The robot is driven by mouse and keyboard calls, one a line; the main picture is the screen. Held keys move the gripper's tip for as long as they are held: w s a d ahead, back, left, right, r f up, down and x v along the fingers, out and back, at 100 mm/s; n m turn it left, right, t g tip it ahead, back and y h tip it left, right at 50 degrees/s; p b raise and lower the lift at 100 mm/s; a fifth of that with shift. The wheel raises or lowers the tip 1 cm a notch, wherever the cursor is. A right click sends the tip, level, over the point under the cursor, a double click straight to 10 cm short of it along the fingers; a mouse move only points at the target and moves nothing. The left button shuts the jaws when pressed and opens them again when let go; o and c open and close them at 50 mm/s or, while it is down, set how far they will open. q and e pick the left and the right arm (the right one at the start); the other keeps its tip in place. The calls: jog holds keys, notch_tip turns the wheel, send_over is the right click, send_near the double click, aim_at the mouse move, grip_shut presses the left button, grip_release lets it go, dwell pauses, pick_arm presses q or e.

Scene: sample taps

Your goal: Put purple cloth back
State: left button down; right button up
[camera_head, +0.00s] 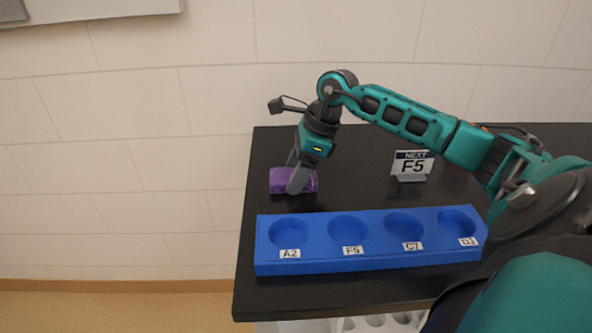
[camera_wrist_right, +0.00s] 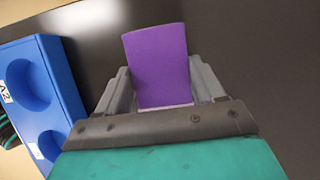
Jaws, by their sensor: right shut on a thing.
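The purple cloth (camera_head: 279,181) is a small folded block at the back left of the black table, behind the blue rack. My right gripper (camera_head: 297,186) points down at it and is shut on it. In the right wrist view the cloth (camera_wrist_right: 158,62) sits between the two grey fingers of the gripper (camera_wrist_right: 162,98). Whether the cloth touches the table or is slightly lifted I cannot tell. My left gripper is not in view.
A blue rack (camera_head: 325,261) with round wells labelled A2, F5, C7 and D3 lies along the front; the wells look empty. A sign (camera_head: 412,165) reading "NEXT F5" stands at the back right. The black table (camera_head: 345,195) is clear between cloth and sign.

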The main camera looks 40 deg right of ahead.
jog(key=o, duration=0.9)
jog(key=shift+o, duration=0.2)
jog(key=shift+r, duration=0.15)
jog(key=shift+d+r, duration=0.15)
jog(key=shift+r, duration=0.2)
pick_arm(q)
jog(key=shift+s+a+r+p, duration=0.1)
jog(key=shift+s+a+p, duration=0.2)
jog(key=shift+p, duration=0.4)
pick_arm(e)
jog(key=v, duration=1.1)
jog(key=shift+r, duration=0.15)
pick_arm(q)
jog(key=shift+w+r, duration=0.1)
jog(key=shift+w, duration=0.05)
pick_arm(e)
jog(key=shift+s, duration=0.1)
